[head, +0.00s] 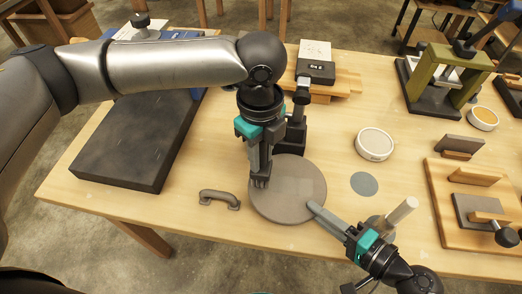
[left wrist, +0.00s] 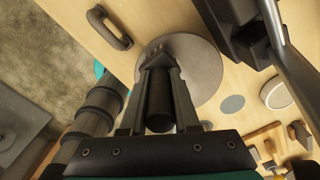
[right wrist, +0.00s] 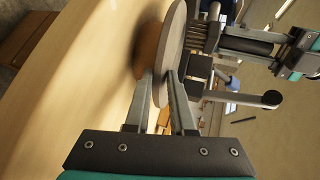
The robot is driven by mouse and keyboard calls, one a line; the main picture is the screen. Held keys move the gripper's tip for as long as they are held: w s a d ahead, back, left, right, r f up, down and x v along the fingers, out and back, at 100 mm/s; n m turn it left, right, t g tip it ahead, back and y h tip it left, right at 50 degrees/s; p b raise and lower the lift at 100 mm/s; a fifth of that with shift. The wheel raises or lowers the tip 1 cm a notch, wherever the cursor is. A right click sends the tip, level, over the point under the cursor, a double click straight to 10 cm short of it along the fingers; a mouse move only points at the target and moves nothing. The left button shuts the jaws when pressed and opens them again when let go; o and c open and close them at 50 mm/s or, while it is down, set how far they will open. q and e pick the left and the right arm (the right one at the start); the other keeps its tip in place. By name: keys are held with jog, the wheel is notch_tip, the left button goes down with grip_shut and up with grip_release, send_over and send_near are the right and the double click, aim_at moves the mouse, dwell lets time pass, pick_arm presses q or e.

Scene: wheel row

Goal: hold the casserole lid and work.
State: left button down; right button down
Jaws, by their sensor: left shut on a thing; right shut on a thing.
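The casserole lid (head: 298,188) is a flat, round grey-brown disc near the front middle of the table; it shows edge-on in the right wrist view (right wrist: 174,45). My left gripper (head: 260,183) reaches down from above, shut at the left part of its upper face; its fingertips (left wrist: 158,52) hide what they grip there. My right gripper (head: 313,207) comes in from the lower right and is shut on the lid's rim, one finger on each face (right wrist: 162,88). In the right wrist view the lid appears apart from the table.
A loose grey handle (head: 220,199) lies left of the lid. A small grey disc (head: 364,184) and a white round dish (head: 375,144) lie to the right. A dark slab (head: 135,145) fills the left; a wooden board with blocks (head: 440,205) stands right.

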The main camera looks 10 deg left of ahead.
pick_arm(q)
jog(key=shift+f, duration=0.2)
jog(key=shift+f, duration=0.3)
dwell(0.3)
jog(key=d, duration=1.1)
jog(key=shift+r, duration=0.15)
jog(key=shift+s+d, duration=0.15)
jog(key=shift+d, duration=0.05)
jog(key=shift+d+r, duration=0.25)
jog(key=shift+r, duration=0.85)
